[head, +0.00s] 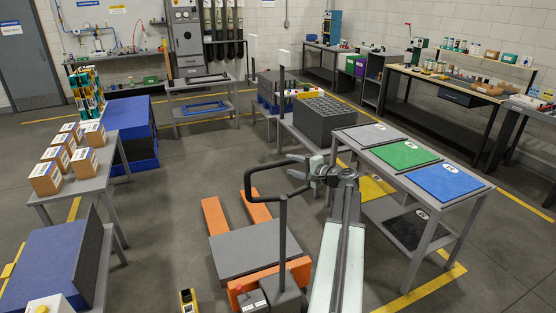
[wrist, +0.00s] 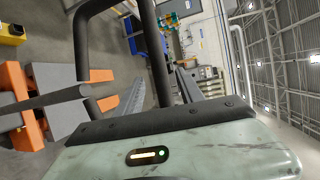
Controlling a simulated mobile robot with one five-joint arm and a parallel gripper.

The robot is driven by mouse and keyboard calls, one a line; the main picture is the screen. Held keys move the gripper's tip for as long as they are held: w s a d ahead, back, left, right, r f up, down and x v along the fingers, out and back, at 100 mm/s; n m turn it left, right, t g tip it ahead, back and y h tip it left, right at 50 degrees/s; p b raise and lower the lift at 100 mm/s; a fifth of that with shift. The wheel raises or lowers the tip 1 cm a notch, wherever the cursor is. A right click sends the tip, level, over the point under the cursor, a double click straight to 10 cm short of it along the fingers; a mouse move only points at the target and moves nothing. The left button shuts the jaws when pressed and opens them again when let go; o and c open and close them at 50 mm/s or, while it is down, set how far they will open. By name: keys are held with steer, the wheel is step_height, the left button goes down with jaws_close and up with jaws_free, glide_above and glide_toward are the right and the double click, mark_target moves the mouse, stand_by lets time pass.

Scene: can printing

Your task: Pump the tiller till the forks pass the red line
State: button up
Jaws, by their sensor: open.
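The pallet jack's black tiller (head: 283,235) stands upright with a loop handle on top; the loop also shows close up in the wrist view (wrist: 157,55). The orange forks (head: 214,215) lie low near the floor with a grey slab (head: 240,243) across them. My gripper (head: 294,166) is open at the right side of the loop. In the wrist view its grey fingers (wrist: 161,78) are apart, with the loop's bar showing between them. Whether they touch the bar cannot be told. I cannot make out a red line.
A yellow device (head: 187,300) stands left of the jack. A table with grey, green and blue mats (head: 409,155) is at right. A table with cardboard boxes (head: 72,186) is at left. Floor behind the forks is clear.

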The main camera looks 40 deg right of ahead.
mark_target(280, 161)
steer(key=w+f+b, duration=0.1)
steer(key=w, duration=0.6)
steer(key=shift+w+f, duration=0.15)
steer(key=shift+f, duration=0.05)
steer(key=shift+a, duration=0.1)
jaws_close()
stand_by(0.9)
